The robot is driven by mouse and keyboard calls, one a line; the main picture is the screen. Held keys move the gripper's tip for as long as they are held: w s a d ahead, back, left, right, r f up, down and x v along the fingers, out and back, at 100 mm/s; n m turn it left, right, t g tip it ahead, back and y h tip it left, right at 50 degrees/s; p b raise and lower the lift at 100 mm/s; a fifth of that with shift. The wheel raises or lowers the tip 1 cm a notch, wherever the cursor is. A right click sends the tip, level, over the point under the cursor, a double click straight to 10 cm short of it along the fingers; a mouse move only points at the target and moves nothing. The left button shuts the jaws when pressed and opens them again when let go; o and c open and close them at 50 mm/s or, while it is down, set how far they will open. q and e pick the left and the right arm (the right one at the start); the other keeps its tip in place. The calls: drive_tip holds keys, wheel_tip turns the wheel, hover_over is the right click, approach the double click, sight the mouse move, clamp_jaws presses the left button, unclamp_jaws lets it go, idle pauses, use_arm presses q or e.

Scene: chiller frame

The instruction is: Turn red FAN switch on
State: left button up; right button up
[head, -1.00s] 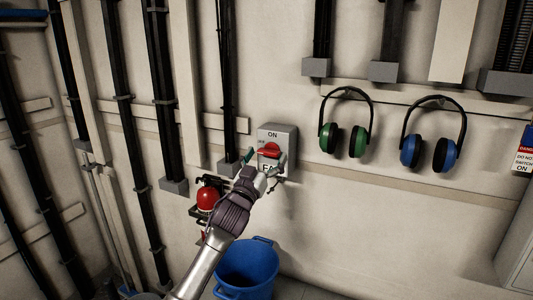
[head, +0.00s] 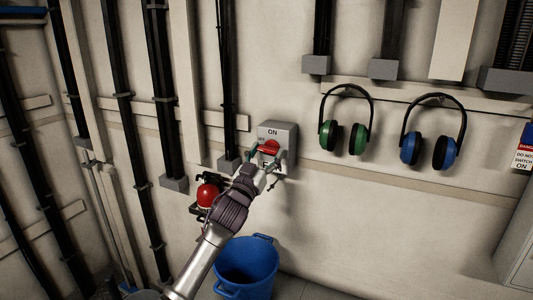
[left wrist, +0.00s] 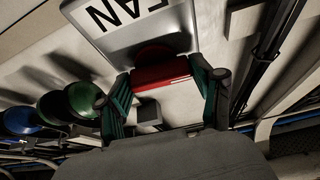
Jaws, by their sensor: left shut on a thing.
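The grey FAN switch box (head: 284,131) is on the wall, with ON printed at its top and a smaller mark at its left. Its red handle (head: 271,147) is in the middle of its face. My left gripper (head: 268,158) is at the box and covers the lower face with the FAN label. In the left wrist view the red handle (left wrist: 160,73) lies between the green-padded fingers (left wrist: 165,92), which are shut on it. The FAN label (left wrist: 125,12) shows upside down there. The handle's exact angle is hard to tell. My right gripper is out of view.
Green earmuffs (head: 358,139) and blue earmuffs (head: 409,147) hang to the right of the box. A red extinguisher (head: 207,195) is at the lower left, and a blue bucket (head: 246,268) stands on the floor below. Black pipes (head: 158,90) run down the left wall.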

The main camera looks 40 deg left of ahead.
use_arm(q)
drive_tip(key=m+h, duration=0.1)
drive_tip(key=m, duration=0.1)
drive_tip(key=m+h+p, duration=0.1)
drive_tip(key=m+h, duration=0.1)
drive_tip(key=m, duration=0.1)
drive_tip(key=shift+a+r+m, duration=0.1)
drive_tip(key=shift+r+m, duration=0.05)
drive_tip(key=shift+m, duration=0.15)
drive_tip(key=m+h+p, duration=0.1)
drive_tip(key=m, duration=0.2)
drive_tip(key=m+h+p, duration=0.1)
drive_tip(key=m, duration=0.2)
drive_tip(key=shift+r+g+h+p, duration=0.1)
drive_tip(key=shift+g+h+p, duration=0.2)
drive_tip(key=shift+h+p, duration=0.1)
drive_tip(key=m+g+h+p, duration=0.1)
drive_tip(key=m+p, duration=0.1)
drive_tip(key=m, duration=0.1)
drive_tip(key=m+g+p, duration=0.1)
drive_tip(key=m+p, duration=0.1)
drive_tip(key=m, duration=0.2)
drive_tip(key=shift+r+h, duration=0.15)
drive_tip(key=shift+h, duration=0.25)
drive_tip(key=shift+m+g+p, duration=0.4)
drive_tip(key=shift+m+p, duration=0.5)
drive_tip(key=shift+m, duration=0.6)
drive_tip(key=o, duration=1.1)
drive_tip(key=shift+o, duration=0.2)
